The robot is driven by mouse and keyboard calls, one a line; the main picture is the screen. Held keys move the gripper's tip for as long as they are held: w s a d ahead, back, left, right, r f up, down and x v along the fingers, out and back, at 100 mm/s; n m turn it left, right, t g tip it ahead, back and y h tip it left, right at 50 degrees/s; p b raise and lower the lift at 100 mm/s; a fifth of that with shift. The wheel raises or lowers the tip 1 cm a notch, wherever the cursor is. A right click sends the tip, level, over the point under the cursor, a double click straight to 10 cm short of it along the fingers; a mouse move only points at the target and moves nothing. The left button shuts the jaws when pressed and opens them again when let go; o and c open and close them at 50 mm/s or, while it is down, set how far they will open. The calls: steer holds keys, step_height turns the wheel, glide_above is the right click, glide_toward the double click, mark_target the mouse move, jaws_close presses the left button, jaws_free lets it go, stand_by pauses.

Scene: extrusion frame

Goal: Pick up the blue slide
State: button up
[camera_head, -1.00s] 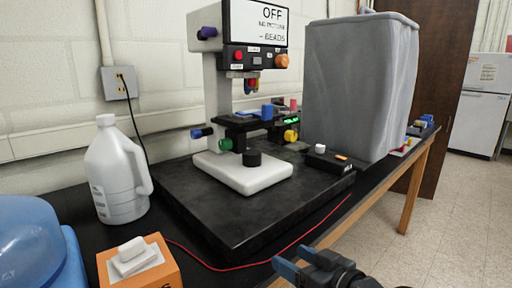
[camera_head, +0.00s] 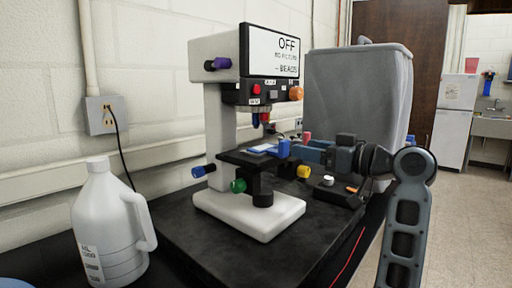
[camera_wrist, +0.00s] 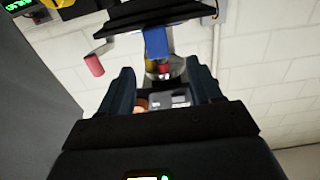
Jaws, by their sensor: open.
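The blue slide (camera_head: 283,148) is on the black stage (camera_head: 240,158) of the white microscope (camera_head: 220,105), with its blue end at the stage's right edge. A paler flat part (camera_head: 262,149) lies to its left. In the wrist view the blue piece (camera_wrist: 156,42) juts from the dark stage (camera_wrist: 150,12), ahead of and roughly centred between my fingers. My gripper (camera_head: 299,149) is open beside the blue end; in the wrist view the gap between its fingertips (camera_wrist: 158,69) is clear. I cannot tell whether the slide's near end is between the fingers.
The microscope's objectives (camera_head: 260,118) hang above the stage. A yellow knob (camera_head: 303,171) is just below my gripper, and a red knob (camera_wrist: 93,65) shows to its left in the wrist view. A grey bin (camera_head: 355,95) stands behind. A white jug (camera_head: 108,225) is at left.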

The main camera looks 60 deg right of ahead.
mark_target(287, 143)
steer(key=shift+w+d+r, duration=0.15)
steer(key=shift+w+r, duration=0.05)
steer(key=shift+w, duration=0.35)
steer(key=shift+w+d+r, duration=0.15)
steer(key=shift+w+r, duration=0.05)
steer(key=shift+w, duration=0.3)
steer(key=p+x, duration=0.2)
steer(key=x, duration=0.3)
steer(key=shift+w+d+f, duration=0.15)
steer(key=shift+w+d, duration=0.05)
steer(key=shift+w, duration=0.2)
steer(key=c, duration=1)
